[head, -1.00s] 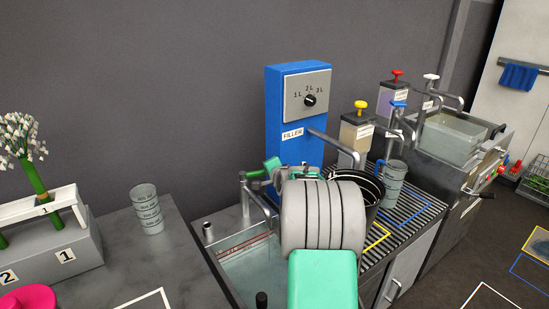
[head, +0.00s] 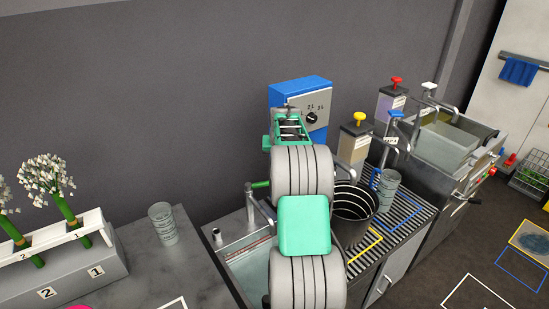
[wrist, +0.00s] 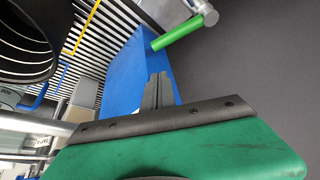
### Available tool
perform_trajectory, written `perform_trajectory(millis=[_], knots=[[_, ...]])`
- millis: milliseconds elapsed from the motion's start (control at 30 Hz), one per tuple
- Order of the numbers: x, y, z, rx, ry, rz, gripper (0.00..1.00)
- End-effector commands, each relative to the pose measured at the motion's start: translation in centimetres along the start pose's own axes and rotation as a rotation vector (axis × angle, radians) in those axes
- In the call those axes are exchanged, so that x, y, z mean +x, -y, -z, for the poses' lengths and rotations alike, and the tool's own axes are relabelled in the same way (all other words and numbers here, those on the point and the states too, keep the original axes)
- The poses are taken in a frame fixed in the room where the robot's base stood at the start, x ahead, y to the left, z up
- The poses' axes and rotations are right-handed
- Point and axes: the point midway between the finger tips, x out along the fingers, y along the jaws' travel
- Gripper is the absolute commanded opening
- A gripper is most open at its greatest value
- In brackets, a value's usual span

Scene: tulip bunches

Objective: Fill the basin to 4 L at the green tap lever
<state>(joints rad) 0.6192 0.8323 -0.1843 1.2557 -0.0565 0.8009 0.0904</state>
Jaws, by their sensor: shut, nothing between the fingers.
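The basin (head: 238,252) is set into the counter at lower centre in the head view, partly hidden by my arm. Pale water shows in it, with a reddish marked line along its back wall; I cannot read the level. A grey tap (head: 250,204) stands at its back edge. The green tap lever (head: 260,185) sticks out left of my arm; it also shows as a green bar in the wrist view (wrist: 177,34). My gripper (wrist: 157,92) is shut and empty, with its fingers apart from the lever. My arm hides part of the tap in the head view.
A blue filler box (head: 314,86) with a dial stands behind my arm. A black bucket (head: 354,208) and a clear measuring cup (head: 388,186) stand on the slatted rack to the right. Another cup (head: 162,224) and a flower rack (head: 70,262) are to the left.

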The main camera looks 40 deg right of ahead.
Motion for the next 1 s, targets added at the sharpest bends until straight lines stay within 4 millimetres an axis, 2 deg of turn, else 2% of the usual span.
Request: perform_trajectory(millis=[33, 167, 333, 600, 700, 1000], knots=[[-1.4, 0.0, 0.3, -0.043, 0.038, -0.01, 0.0], [-1.4, -0.2, -0.2, -0.099, 0.087, -0.021, 0.0], [0.8, -0.4, -0.6, -0.1, 0.09, -0.021, 0.0], [6.1, -0.4, -1.0, -0.099, 0.088, -0.021, 0.0], [7.5, -0.4, -1.1, -0.099, 0.086, -0.021, 0.0], [8.6, -0.5, -1.1, -0.099, 0.083, -0.02, 0.0]])
